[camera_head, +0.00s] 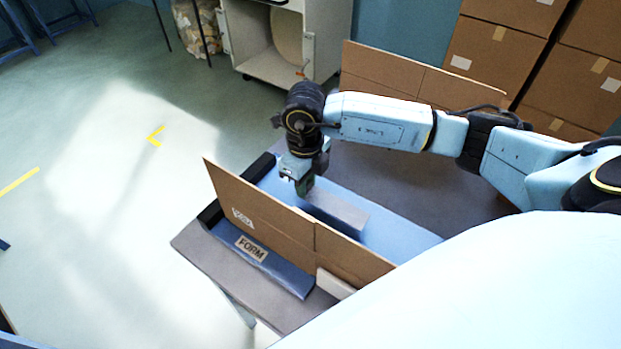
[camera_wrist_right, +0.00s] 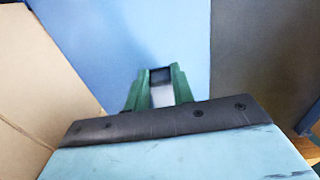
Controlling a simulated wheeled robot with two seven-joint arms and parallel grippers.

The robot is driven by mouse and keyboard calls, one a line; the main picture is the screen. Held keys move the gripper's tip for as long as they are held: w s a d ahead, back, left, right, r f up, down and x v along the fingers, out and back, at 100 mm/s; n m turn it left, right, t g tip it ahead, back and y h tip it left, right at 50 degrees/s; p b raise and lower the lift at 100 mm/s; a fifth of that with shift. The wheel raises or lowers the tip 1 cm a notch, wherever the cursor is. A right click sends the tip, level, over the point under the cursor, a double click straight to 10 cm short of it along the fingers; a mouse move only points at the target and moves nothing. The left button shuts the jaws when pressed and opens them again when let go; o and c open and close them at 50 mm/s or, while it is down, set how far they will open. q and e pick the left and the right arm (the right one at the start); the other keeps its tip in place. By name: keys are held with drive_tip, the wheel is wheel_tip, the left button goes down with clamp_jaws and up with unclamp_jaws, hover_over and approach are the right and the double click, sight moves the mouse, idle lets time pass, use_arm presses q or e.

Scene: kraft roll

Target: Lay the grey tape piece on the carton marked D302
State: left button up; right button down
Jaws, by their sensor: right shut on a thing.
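The grey tape piece (camera_head: 340,212) is a flat grey strip over a blue surface. My right gripper (camera_head: 302,187) is at its left end and shut on it. In the wrist view, my right gripper's green fingers (camera_wrist_right: 157,88) have a pale grey strip (camera_wrist_right: 162,96) between them. The carton (camera_head: 290,228) shows a long upright brown flap in front of the gripper, with a small white label (camera_head: 243,218) too small to read. An opposite brown flap (camera_head: 420,83) stands behind the arm. Whether the tape touches the blue surface cannot be told. My left gripper is out of view.
A blue strip (camera_head: 285,272) marked FORM lies in front of the near flap. The grey table (camera_head: 195,247) has its edge at left. Stacked cartons (camera_head: 490,55) stand at the back right, and a white cabinet (camera_head: 275,45) at the back. The floor at left is clear.

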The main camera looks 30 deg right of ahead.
drive_tip(key=a+r+n, duration=0.2)
drive_tip(key=r+n, duration=0.4)
drive_tip(key=n, duration=0.9)
drive_tip(key=a+r+n, duration=0.2)
drive_tip(key=r+n, duration=0.4)
drive_tip(key=n, duration=1)
drive_tip(key=shift+w+a+r+p, duration=0.3)
drive_tip(key=shift+w+r, duration=0.1)
drive_tip(key=shift+f, duration=0.1)
